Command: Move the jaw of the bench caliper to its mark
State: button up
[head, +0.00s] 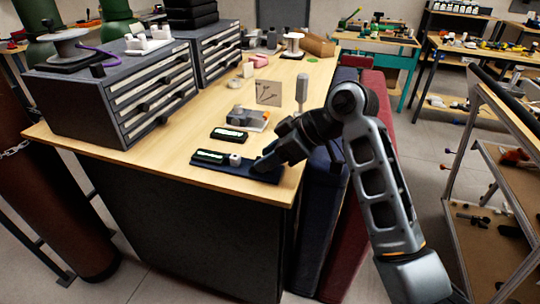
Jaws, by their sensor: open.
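The bench caliper (208,162) appears to be the long dark base with a lit green display at the near edge of the wooden bench. A small light grey block (235,159), which looks like its sliding jaw, sits on the base right of the display. My gripper (258,167) is low over the right part of the base, just right of the block, and open. I cannot tell whether it touches the block. The mark is too small to make out.
A second dark unit with a green display (229,134) lies just behind. Drawer cabinets (125,90) stand at left.

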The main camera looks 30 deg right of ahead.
jog(key=shift+o, duration=0.7)
jog(key=v, duration=0.7)
jog(key=shift+s+d+r+b, duration=0.15)
jog(key=shift+s+r+b, duration=0.05)
jog(key=shift+r+b, duration=0.15)
